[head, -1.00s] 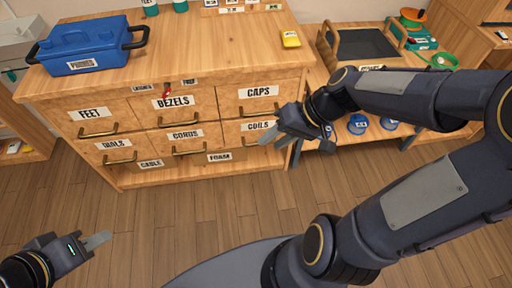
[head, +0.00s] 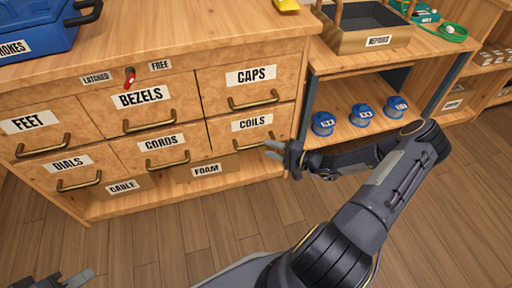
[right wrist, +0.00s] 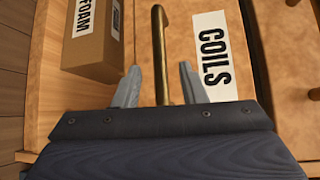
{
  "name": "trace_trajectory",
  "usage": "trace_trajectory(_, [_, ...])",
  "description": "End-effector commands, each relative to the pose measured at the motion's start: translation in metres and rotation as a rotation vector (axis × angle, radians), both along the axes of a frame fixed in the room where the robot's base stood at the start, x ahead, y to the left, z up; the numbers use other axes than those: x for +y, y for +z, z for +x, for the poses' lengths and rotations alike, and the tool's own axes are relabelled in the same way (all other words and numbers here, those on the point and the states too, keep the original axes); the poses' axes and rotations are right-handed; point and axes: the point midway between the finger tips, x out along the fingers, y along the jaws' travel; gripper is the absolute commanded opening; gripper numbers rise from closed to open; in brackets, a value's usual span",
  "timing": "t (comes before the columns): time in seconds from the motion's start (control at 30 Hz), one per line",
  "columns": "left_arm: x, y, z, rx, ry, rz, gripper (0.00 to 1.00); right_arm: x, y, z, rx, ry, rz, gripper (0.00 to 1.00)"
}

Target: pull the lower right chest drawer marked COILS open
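The COILS drawer (head: 222,140) is flush with the chest front, below the CAPS drawer at the right. Its brass bar handle (head: 245,147) is partly hidden by my right gripper (head: 270,150). In the right wrist view, the handle (right wrist: 158,35) runs between the two spread fingers of the right gripper (right wrist: 160,85), with a gap on both sides. The COILS label (right wrist: 211,55) is just right of it. My left gripper (head: 77,280) shows only its tip at the lower left edge; its opening cannot be told.
A red lever (head: 130,77) sits between LATCHED and FREE labels on the chest's top rail. A FOAM box (head: 206,171) lies in the open shelf below. A side shelf with several blue spools (head: 362,116) stands right of the chest. The floor in front is clear.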

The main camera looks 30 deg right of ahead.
Motion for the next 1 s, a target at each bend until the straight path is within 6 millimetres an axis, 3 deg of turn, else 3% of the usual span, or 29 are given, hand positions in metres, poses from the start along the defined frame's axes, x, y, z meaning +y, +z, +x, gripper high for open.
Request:
trace_trajectory(0.33, [0.0,-0.019,0.0,0.0,0.0,0.0,0.33,0.029,-0.009,0.043,0.0,0.005,0.001,0.38])
trace_trajectory(0.7, [0.0,-0.02,0.0,0.0,0.0,0.0,0.33,0.033,-0.009,0.05,0.002,0.004,0.0,0.38])
trace_trajectory(1.0, [0.0,-0.02,0.0,0.0,0.0,0.0,0.33,0.033,-0.009,0.05,0.002,0.004,0.0,0.01])
